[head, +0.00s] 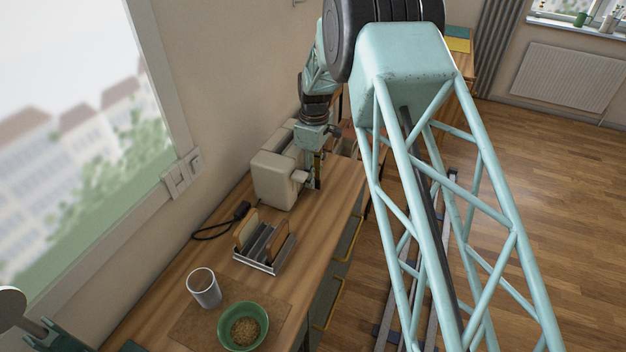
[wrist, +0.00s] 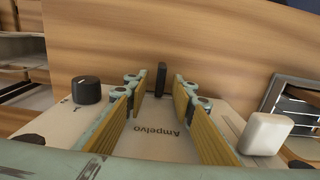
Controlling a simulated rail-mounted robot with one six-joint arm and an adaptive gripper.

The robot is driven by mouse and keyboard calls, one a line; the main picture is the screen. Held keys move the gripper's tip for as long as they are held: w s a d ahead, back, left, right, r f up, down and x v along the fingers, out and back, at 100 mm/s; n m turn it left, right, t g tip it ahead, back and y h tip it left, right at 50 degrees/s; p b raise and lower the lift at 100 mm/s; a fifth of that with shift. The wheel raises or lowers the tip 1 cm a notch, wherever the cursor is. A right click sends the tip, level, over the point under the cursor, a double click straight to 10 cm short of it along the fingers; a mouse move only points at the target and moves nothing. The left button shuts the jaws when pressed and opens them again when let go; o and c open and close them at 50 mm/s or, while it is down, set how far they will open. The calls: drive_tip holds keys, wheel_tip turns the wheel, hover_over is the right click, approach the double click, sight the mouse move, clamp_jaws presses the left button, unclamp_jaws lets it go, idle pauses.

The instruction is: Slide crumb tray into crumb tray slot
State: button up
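The cream toaster (head: 272,180) stands on the wooden counter by the wall. In the wrist view its face (wrist: 165,143) bears the name Ampelvo, a black knob at left and a pale lever at right. My gripper (wrist: 160,88) is open in front of this face, its yellow-padded fingers apart. A small dark upright tab (wrist: 161,77) shows between the fingertips at the toaster's far edge, with no visible contact. It may be the crumb tray's handle, but I cannot tell. The tray's body and the slot cannot be made out. In the head view my gripper (head: 318,172) is beside the toaster.
A metal toast rack (head: 263,262) with bread slices stands nearer on the counter (head: 322,213), beside a black plug and cord (head: 240,210). A grey-white cup (head: 204,288) and a green bowl (head: 243,327) stand further forward. Handled drawer fronts (head: 340,262) line the counter's right side.

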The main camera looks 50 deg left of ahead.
wheel_tip(320, 180, up, 11)
drive_tip(key=shift+f, duration=0.2)
idle(0.4)
idle(0.7)
drive_tip(key=shift+w+d, duration=0.1)
drive_tip(key=shift+d, duration=0.05)
